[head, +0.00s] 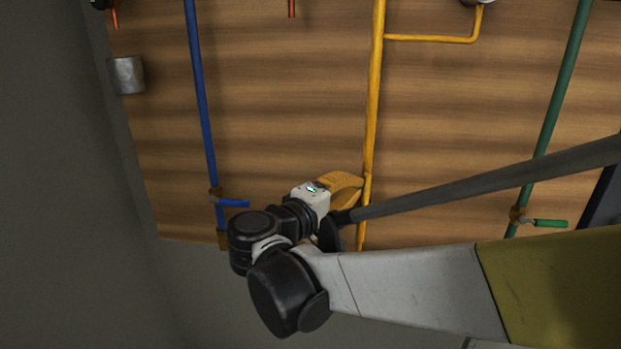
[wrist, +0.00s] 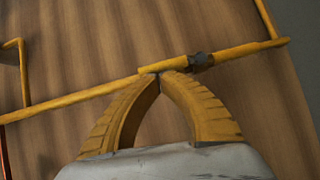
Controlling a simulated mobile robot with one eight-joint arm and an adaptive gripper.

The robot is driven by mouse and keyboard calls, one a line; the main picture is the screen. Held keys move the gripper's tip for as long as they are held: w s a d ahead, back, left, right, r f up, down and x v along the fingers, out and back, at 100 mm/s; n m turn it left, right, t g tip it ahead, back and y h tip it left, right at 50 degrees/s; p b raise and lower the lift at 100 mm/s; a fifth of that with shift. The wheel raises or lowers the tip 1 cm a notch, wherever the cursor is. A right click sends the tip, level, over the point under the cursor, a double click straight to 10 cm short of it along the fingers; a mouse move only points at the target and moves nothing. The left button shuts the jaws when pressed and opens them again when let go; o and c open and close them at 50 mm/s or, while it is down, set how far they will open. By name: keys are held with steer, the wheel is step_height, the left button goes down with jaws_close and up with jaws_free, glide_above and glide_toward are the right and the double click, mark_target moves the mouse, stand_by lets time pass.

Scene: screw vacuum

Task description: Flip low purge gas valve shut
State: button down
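The yellow pipe (head: 373,110) runs upright along the wood-panelled wall; it crosses the wrist view (wrist: 75,100) on a slant. A dark valve fitting (wrist: 201,60) sits on it in the wrist view. A short, thicker yellow piece (wrist: 176,63), which looks like the handle, lies in line with the pipe beside the fitting. In the head view, my gripper (head: 360,184) hides the valve. I see nothing held between the tips.
A blue pipe (head: 201,100) with a blue handle (head: 234,202) stands to the left. A green pipe (head: 561,85) with a green handle (head: 550,223) stands to the right. A yellow side branch (head: 430,39) leaves the pipe higher up.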

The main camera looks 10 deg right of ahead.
steer(key=shift+s+d+r+m+y+p, duration=0.1)
steer(key=shift+d+r+m+y+p, duration=0.2)
steer(key=shift+p, duration=0.4)
steer(key=p, duration=0.1)
steer(key=d+m+y+p, duration=0.1)
steer(key=m+g+p, duration=0.1)
steer(key=p, duration=0.1)
steer(key=shift+s+d+r, duration=0.25)
steer(key=shift+s+d, duration=0.05)
steer(key=shift+d, duration=0.05)
steer(key=s+d+f+m+y+p, duration=0.2)
steer(key=d+f+m+y+p, duration=0.2)
steer(key=d+m+y+p, duration=0.2)
steer(key=shift+f+y, duration=0.15)
steer(key=shift+y, duration=0.45)
steer(key=shift+d+f, duration=0.2)
steer(key=shift+f, duration=0.05)
stand_by(0.4)
steer(key=shift+r, duration=0.1)
